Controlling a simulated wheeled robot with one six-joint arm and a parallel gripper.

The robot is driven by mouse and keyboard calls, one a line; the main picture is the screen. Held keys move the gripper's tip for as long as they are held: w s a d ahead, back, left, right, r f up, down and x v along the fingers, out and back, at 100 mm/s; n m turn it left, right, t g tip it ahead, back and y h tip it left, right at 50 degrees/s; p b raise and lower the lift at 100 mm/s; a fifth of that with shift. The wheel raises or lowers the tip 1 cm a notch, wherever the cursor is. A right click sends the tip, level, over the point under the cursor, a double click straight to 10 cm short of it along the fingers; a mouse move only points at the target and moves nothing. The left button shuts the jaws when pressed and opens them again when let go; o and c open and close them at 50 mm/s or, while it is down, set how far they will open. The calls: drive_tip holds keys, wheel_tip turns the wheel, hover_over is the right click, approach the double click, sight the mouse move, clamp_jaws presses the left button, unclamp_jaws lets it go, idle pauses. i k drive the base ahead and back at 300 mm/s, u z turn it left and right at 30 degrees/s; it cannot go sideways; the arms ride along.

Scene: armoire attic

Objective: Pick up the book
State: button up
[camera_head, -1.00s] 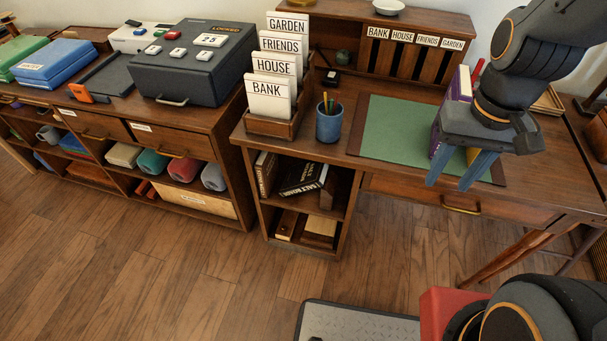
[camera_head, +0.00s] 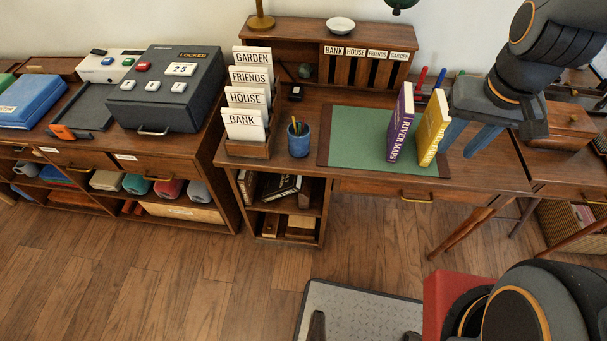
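A purple book (camera_head: 401,124) marked RIVER MAPS stands upright on the right part of the green desk mat (camera_head: 350,135). A yellow book (camera_head: 431,127) stands upright just to its right, with a small gap between them. My gripper (camera_head: 456,151) points down at the right of the yellow book, its two blue fingers apart with nothing seen between them. Whether the left finger touches the yellow book cannot be told. More books (camera_head: 283,188) lie and lean in the open shelf under the desk's left side.
A blue pencil cup (camera_head: 299,141) and a card rack (camera_head: 247,149) stand left of the mat. Red and blue pens (camera_head: 430,78) stand behind the books. A wooden box (camera_head: 560,125) is at the right. The mat's left part is clear.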

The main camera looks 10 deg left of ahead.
sight(276, 186)
drive_tip(key=z, duration=1.65)
drive_tip(key=k, duration=1.5)
drive_tip(key=u, duration=0.85)
